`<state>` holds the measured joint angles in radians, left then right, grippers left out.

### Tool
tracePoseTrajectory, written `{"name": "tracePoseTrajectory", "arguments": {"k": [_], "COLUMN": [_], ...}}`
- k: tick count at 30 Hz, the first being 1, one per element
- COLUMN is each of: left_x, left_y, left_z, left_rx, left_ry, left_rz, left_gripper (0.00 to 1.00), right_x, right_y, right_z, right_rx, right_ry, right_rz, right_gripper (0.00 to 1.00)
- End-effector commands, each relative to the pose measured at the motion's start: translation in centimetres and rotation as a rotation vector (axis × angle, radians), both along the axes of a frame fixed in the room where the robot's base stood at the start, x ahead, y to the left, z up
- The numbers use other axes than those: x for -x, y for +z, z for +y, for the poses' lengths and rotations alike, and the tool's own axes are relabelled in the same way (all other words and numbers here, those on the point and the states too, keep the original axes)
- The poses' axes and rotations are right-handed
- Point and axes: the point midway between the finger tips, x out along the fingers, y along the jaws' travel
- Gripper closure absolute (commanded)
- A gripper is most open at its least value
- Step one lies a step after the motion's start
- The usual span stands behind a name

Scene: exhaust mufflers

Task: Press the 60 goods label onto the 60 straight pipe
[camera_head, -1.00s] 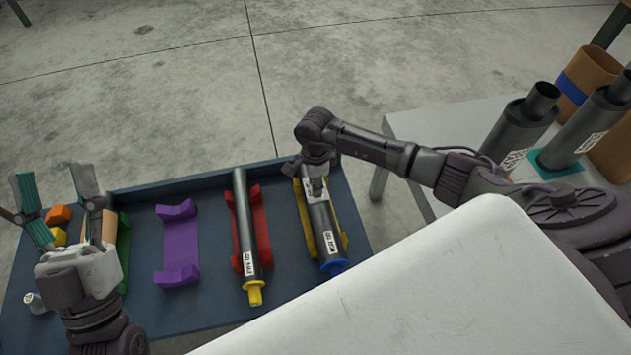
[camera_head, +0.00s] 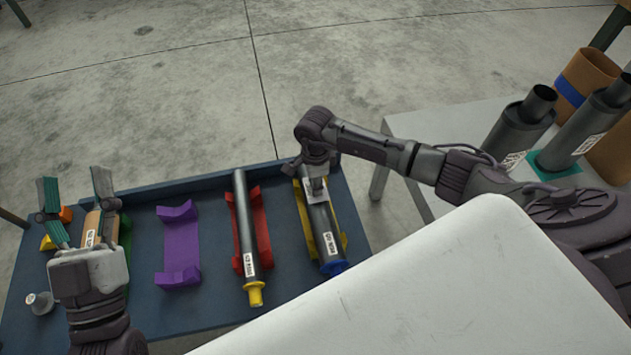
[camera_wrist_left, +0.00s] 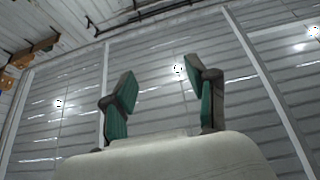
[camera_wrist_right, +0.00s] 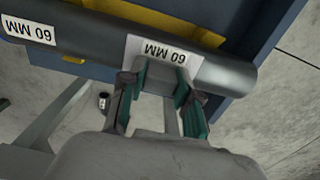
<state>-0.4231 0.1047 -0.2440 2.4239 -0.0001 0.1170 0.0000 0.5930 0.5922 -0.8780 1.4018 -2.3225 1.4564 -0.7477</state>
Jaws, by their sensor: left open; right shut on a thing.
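The 60 straight pipe (camera_head: 323,226) is dark grey with a blue end and lies in a yellow cradle at the table's right. A printed "60 MM" marking (camera_wrist_right: 28,30) sits on its side. My right gripper (camera_wrist_right: 158,88) is shut on the 60 goods label (camera_wrist_right: 160,52), a white "60 MM" piece lying against the pipe near its far end. Whether it touches all along is unclear. In the head view, the right gripper (camera_head: 315,182) is above that end. My left gripper (camera_head: 75,186) is open, empty and pointing up at the left.
A second dark pipe (camera_head: 245,225) with a yellow end lies in a red cradle (camera_head: 264,230). A purple cradle (camera_head: 181,246) is empty. A brown cylinder (camera_head: 93,228) is partly behind the left gripper. A side table (camera_head: 450,125) with large mufflers stands at right.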

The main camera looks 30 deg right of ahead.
Motion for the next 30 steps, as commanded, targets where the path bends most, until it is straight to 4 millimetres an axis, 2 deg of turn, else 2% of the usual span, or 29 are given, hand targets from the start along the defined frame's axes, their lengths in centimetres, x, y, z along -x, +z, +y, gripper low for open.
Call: {"name": "tracePoseTrajectory", "arguments": {"k": [30], "left_x": [1.0], "left_y": [1.5], "left_z": [0.1], "left_rx": [0.027], "left_ry": [-0.005], "left_rz": [-0.104], "left_gripper": [0.42], "right_x": [0.0], "right_y": [-0.5], "right_z": [0.0], "right_rx": [0.000], "right_ry": [0.000], "right_rz": [0.000], "right_gripper": [0.83]}}
